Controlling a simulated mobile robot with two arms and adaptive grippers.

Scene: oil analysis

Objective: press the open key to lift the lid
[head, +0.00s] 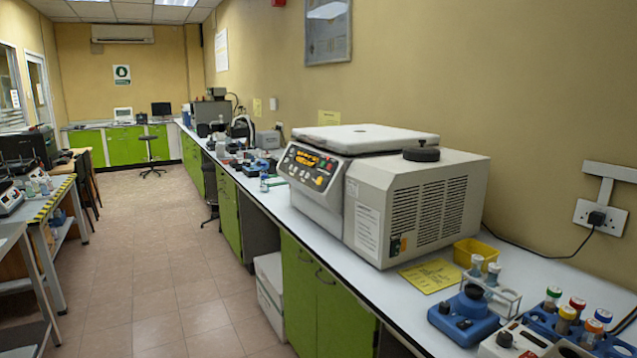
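A large beige centrifuge (415,215) stands on the long bench at the right. Its white lid (365,138) lies flat on top and looks closed. The slanted control panel (312,170) faces left, with a lit orange display (306,158) and several coloured keys and knobs. The labels are too small to read, so I cannot tell which key is the open key. Neither of my grippers is in view.
A dark round piece (421,154) sits on the centrifuge top. A yellow sheet (431,275), a yellow tub (475,253), a blue device (467,316) and a blue rack (575,325) of capped tubes are nearer on the bench. The tiled floor (165,270) at left is clear.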

